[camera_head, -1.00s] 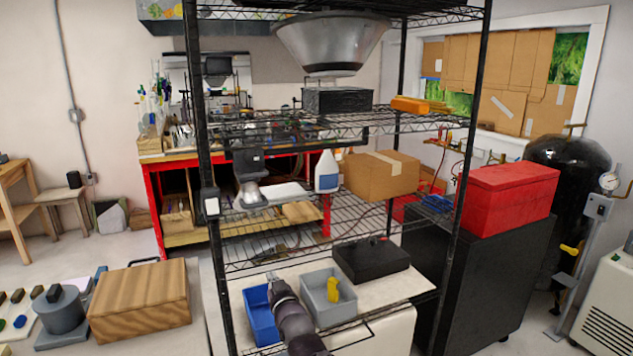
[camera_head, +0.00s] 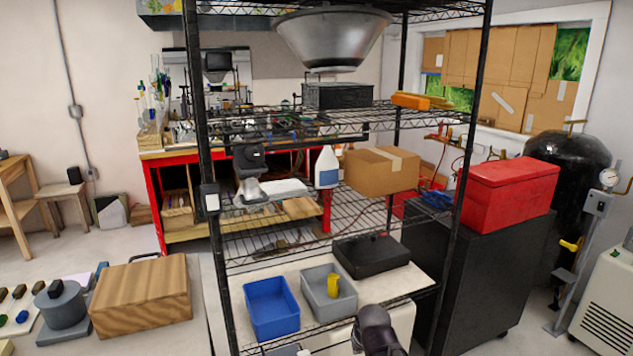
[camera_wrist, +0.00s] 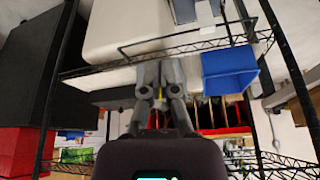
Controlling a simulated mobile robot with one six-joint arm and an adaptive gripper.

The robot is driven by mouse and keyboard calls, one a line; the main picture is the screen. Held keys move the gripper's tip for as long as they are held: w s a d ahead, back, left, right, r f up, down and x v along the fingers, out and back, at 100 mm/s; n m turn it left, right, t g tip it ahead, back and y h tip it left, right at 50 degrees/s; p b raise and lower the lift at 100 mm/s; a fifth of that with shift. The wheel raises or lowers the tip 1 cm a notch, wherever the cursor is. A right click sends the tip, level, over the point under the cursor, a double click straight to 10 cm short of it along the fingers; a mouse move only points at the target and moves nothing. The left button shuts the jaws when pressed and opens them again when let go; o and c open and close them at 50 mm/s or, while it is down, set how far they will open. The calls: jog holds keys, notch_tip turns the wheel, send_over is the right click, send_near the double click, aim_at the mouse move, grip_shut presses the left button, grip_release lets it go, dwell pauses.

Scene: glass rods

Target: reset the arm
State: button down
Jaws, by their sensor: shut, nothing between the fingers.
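My gripper (camera_wrist: 161,78) shows in the middle of the wrist view. Its grey fingers are together, with nothing between them. In the head view only a dark part of my arm shows at the bottom, right of centre; the fingers cannot be made out there. A blue bin (camera_head: 271,307) and a grey bin (camera_head: 327,293) stand side by side on the low shelf. A yellow object (camera_head: 333,286) is in the grey bin. In the wrist view the blue bin (camera_wrist: 230,72) is right of my gripper, apart from it.
A black wire rack (camera_head: 215,244) stands in front of me, its posts and shelf edges near my arm. A black case (camera_head: 371,257) lies behind the bins. A wooden box (camera_head: 143,297) is at the left. A black cabinet (camera_head: 472,281) bears a red box (camera_head: 509,193) at the right.

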jog(key=s+d+f+m+g, duration=0.1)
jog(key=s+d+g, duration=0.3)
jog(key=s+d, duration=0.2)
jog(key=shift+s+f+m+h, duration=0.15)
jog(key=shift+s+m+h, duration=0.2)
jog(key=shift+s, duration=0.55)
jog(key=shift+d, duration=0.1)
